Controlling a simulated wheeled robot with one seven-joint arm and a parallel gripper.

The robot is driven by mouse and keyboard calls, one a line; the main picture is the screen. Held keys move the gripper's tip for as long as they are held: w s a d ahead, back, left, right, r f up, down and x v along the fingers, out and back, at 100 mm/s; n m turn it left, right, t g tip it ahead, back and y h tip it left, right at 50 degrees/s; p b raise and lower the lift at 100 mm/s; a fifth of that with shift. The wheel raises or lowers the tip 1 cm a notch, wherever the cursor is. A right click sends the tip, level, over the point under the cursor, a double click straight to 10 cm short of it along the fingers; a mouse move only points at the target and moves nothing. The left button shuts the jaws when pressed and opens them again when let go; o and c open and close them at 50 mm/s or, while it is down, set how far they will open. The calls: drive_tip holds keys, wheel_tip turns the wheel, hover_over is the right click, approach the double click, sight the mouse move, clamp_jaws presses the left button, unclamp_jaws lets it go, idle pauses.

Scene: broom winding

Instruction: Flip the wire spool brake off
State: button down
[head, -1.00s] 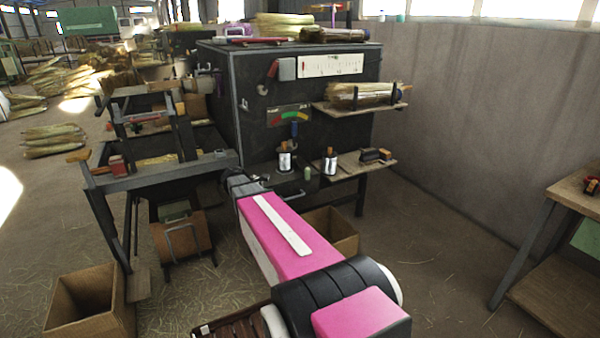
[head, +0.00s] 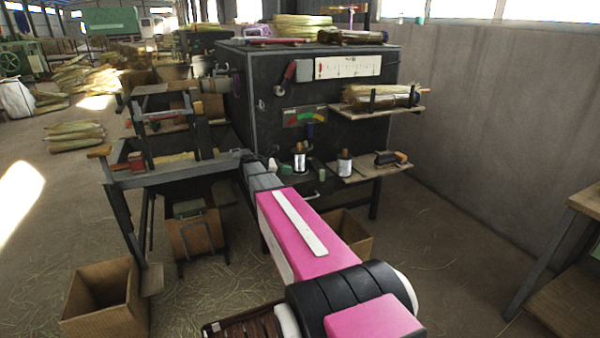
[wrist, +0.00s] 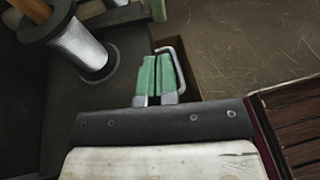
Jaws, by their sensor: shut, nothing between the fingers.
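Two wire spools stand on the ledge at the front of the dark machine: the left spool (head: 300,160) and the right spool (head: 344,165), each with an orange-brown top. One spool (wrist: 85,50) shows close up in the wrist view, upper left, silver-wound on a dark surface. My gripper (wrist: 157,62) has green fingers, shut and empty, to the right of that spool and apart from it. A bent metal loop (wrist: 180,65) shows just beside the fingers; I cannot tell whether they touch. I cannot make out for certain which part is the brake.
The dark machine (head: 345,110) has a gauge, a red lever (head: 290,71) and a side shelf of straw. A cardboard box (head: 350,235) sits below. Open floor lies to the right.

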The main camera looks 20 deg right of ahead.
sight(320, 173)
drive_tip(key=x, duration=0.8)
drive_tip(key=r+x, duration=0.1)
drive_tip(key=x, duration=0.3)
drive_tip(key=shift+d+f, duration=0.1)
drive_tip(key=shift+d, duration=0.1)
drive_tip(key=shift+s+d, duration=0.15)
drive_tip(key=shift+d, duration=0.25)
